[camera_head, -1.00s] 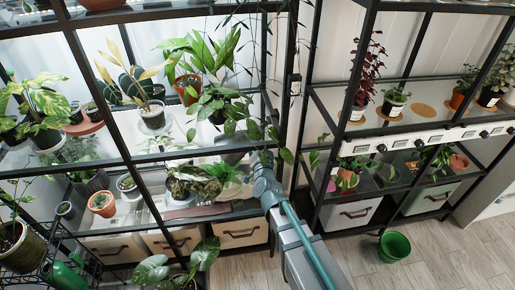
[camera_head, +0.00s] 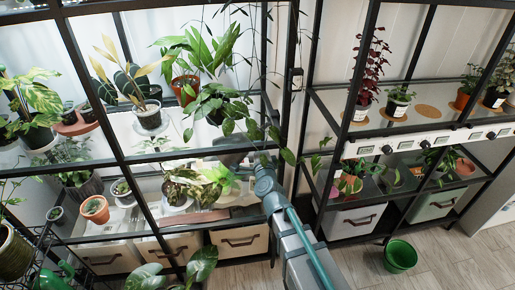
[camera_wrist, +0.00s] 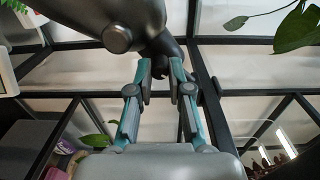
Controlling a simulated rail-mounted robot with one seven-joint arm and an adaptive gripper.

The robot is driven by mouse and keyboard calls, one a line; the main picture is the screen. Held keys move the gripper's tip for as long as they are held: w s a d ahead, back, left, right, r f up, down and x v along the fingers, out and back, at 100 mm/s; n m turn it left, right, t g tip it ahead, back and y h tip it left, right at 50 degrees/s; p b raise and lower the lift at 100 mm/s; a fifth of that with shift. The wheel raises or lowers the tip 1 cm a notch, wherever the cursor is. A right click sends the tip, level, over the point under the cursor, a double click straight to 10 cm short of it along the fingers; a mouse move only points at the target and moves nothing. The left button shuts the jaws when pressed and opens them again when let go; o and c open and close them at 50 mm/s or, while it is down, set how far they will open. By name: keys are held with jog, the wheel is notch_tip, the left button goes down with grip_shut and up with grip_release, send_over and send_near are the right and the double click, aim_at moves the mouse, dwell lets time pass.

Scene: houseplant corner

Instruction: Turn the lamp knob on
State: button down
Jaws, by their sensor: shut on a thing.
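The lamp (camera_wrist: 105,20) is a dark grey rounded body across the upper left of the wrist view. Its dark knob (camera_wrist: 161,66) sits between my gripper's two teal fingers, and my gripper (camera_wrist: 160,78) is shut on it. In the head view, the grey lamp (camera_head: 233,158) is partly visible inside the left shelf, beside the end of my arm. The fingertips and knob are too small and covered to make out there. The leafy plant (camera_head: 219,177) just below the lamp is brightly lit yellow-green.
Black shelf bars (camera_head: 297,120) stand close beside my arm. Potted plants crowd the left shelf, including a terracotta pot (camera_head: 95,210). A right rack carries a white strip (camera_head: 405,142) with several black knobs. A green bucket (camera_head: 400,256) stands on the floor.

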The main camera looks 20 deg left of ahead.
jog(key=shift+m+b, duration=0.3)
jog(key=shift+m, duration=0.5)
jog(key=c, duration=1.1)
grip_release()
jog(key=v, duration=0.7)
jog(key=shift+s+d, duration=0.15)
jog(key=shift+s, duration=0.05)
